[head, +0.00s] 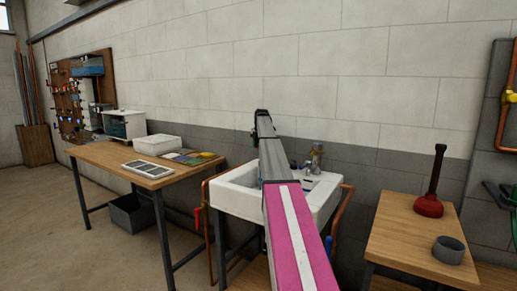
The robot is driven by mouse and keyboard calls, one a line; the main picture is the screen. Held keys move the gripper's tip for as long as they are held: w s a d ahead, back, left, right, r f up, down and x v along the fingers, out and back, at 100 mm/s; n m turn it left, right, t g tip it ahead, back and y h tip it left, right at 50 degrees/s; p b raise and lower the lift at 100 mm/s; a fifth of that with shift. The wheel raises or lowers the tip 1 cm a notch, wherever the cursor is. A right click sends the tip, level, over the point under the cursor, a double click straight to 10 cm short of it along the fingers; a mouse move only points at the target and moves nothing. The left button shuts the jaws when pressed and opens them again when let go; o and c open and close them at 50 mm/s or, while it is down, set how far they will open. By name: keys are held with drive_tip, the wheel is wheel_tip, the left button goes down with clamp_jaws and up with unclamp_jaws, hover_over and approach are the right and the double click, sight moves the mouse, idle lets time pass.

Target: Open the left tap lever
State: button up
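A white sink (234,197) stands against the wall in the head view, with a brass-coloured tap (316,155) at its back right. Small blue parts show near the tap's base, too small to make out. A red lever (197,219) sits on the copper pipe left of the sink. A blue lever (328,246) shows low on the right side. My pink and grey arm reaches across the sink and hides its middle. The dark end of my arm, where my gripper (262,115) seems to be, is above the sink's back. Its fingers cannot be made out.
A wooden table (115,157) at left holds a white tray (156,144) and flat items. A grey bin (130,212) is beneath it. A wooden table (400,232) at right holds a plunger (429,206) and a grey cup (448,250). Floor is clear at front left.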

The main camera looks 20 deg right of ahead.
drive_tip(key=shift+f, duration=0.5)
clamp_jaws()
drive_tip(key=shift+s+a+f+t, duration=0.1)
drive_tip(key=shift+a+f+t, duration=0.1)
drive_tip(key=shift+a+t, duration=0.1)
drive_tip(key=shift+d, duration=0.1)
unclamp_jaws()
drive_tip(key=shift+r, duration=0.1)
